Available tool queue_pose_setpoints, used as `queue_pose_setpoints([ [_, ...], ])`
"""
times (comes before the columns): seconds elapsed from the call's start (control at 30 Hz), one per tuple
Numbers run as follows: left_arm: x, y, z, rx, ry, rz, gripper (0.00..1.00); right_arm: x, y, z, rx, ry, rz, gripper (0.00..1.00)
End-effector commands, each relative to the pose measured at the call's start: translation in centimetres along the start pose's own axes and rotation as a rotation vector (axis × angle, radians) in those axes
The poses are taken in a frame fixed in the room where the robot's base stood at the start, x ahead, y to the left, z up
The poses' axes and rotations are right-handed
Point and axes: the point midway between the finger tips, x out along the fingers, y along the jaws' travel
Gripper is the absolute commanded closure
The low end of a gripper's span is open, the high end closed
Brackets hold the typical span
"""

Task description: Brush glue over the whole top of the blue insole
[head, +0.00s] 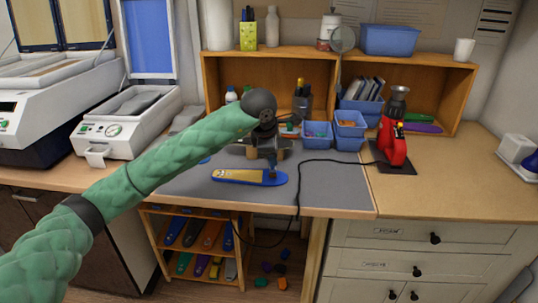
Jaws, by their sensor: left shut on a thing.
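The blue insole (280,178) lies flat on the grey mat (335,187), long side across the picture. A yellowish layer covers its left and middle parts; blue shows at the right end and along the edge. My left gripper (269,146) is above the insole's right part, pointing down, shut on a small dark brush (272,166). The brush's lower end is at or just over the insole; I cannot tell if it touches. My left arm hides part of the mat's back left. My right gripper is not in view.
Blue bins (318,133) and a wooden shelf (232,72) stand behind the mat. A red machine (393,143) stands to the right, its black cable (300,183) crossing the mat. The mat's right part is otherwise clear. A white press (125,128) stands left.

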Motion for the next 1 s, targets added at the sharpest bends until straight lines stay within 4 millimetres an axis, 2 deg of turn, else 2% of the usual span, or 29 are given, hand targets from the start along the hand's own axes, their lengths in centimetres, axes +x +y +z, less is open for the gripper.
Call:
queue_pose_setpoints([
  [0.2,0.1,-0.8,0.9,0.001,0.000,0.000,1.00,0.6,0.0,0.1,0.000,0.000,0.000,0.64],
  [0.57,-0.1,-0.7,1.0,0.001,0.001,-0.001,1.00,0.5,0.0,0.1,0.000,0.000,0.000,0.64],
  [1.0,-3.4,0.5,1.6,0.001,0.000,0.001,1.00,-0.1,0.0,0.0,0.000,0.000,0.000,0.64],
])
